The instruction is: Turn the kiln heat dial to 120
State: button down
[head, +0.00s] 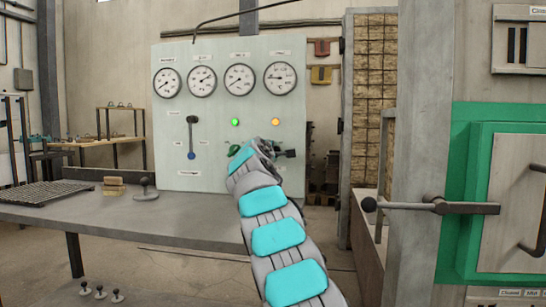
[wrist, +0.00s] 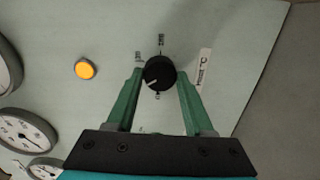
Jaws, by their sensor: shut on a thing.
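The heat dial (wrist: 159,72) is a round black knob with a white pointer line, on the pale panel in the wrist view. Its pointer lies toward the lower left in that view. Small scale marks stand around it, too small to read surely. My gripper (wrist: 160,76) has its two green fingers on either side of the knob, shut on it. In the head view my gripper (head: 265,150) is at the lower right of the panel (head: 215,110), and my arm hides the dial.
An orange lamp (wrist: 86,68) sits beside the dial. Gauges (head: 280,78), a green lamp (head: 235,121) and a blue-ended lever (head: 191,140) are on the panel. A grey bench (head: 100,215) stands left; a green-framed door (head: 470,190) with a protruding handle (head: 430,205) is right.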

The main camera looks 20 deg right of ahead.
jog(key=m+b, duration=0.2)
jog(key=m, duration=0.3)
jog(key=m+y+b, duration=0.1)
jog(key=m+b, duration=0.1)
jog(key=m, duration=0.4)
jog(key=shift+f+t, duration=0.15)
jog(key=shift+t, duration=0.15)
jog(key=shift+d+m, duration=0.1)
jog(key=shift+m, duration=0.2)
dwell(0.4)
jog(key=shift+c, duration=1.4)
grip_release()
